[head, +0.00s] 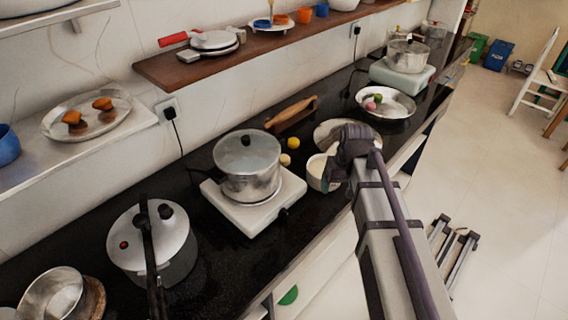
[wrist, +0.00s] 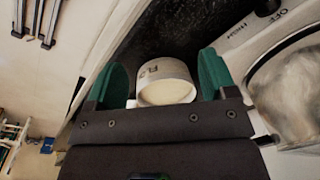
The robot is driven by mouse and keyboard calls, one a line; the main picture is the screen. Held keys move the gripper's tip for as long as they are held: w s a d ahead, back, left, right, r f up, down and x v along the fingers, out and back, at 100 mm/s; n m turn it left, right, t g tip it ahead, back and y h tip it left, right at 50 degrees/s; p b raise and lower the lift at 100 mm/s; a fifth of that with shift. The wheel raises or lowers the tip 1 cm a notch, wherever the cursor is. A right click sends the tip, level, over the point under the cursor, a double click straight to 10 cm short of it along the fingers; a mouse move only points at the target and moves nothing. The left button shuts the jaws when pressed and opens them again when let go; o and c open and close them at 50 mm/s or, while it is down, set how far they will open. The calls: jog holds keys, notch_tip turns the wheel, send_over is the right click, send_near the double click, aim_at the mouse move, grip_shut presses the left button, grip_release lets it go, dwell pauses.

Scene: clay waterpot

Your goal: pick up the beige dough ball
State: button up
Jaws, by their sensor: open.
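A small beige dough ball (head: 285,159) lies on the black counter, just right of the lidded pot on the white hob. A yellow ball (head: 293,143) lies just behind it. My gripper (head: 335,172) is to the right of the beige ball, over the counter's front part, beside a white flour container. In the wrist view my gripper (wrist: 161,72) has its two green fingers wide apart. The white container (wrist: 168,72) with pale contents shows between and beyond the fingers. I cannot tell whether they touch it. The beige ball does not show in the wrist view.
The lidded pot (head: 247,165) on its hob stands left of the ball. A metal plate (head: 332,128) lies behind my gripper, partly hidden. A wooden rolling pin (head: 291,113) lies near the wall. A bowl with coloured balls (head: 386,104) stands farther along. A pressure cooker (head: 180,267) stands nearer.

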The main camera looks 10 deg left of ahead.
aim_at(284, 157)
jog(key=w+a+n, duration=0.1)
jog(key=w+a, duration=0.1)
jog(key=w, duration=0.2)
jog(key=w+a+n+y, duration=0.1)
jog(key=w+a, duration=0.1)
jog(key=w, duration=0.2)
jog(key=w+a+f+n, duration=0.1)
jog(key=w+a+n, duration=0.1)
jog(key=w+a, duration=0.1)
jog(key=shift+w+a, duration=0.1)
jog(key=shift+w, duration=0.55)
jog(key=w+a+r+n+y, duration=0.1)
jog(key=w+a+n+y, duration=0.2)
jog(key=w+a+n, duration=0.6)
jog(key=shift+n, duration=0.6)
jog(key=f+b, duration=0.3)
jog(key=a+f+b, duration=0.1)
jog(key=f+b, duration=0.6)
jog(key=b, duration=0.1)
jog(key=shift+s+a+f, duration=0.2)
jog(key=shift+f, duration=0.05)
jog(key=shift+r, duration=0.25)
jog(key=c, duration=1)
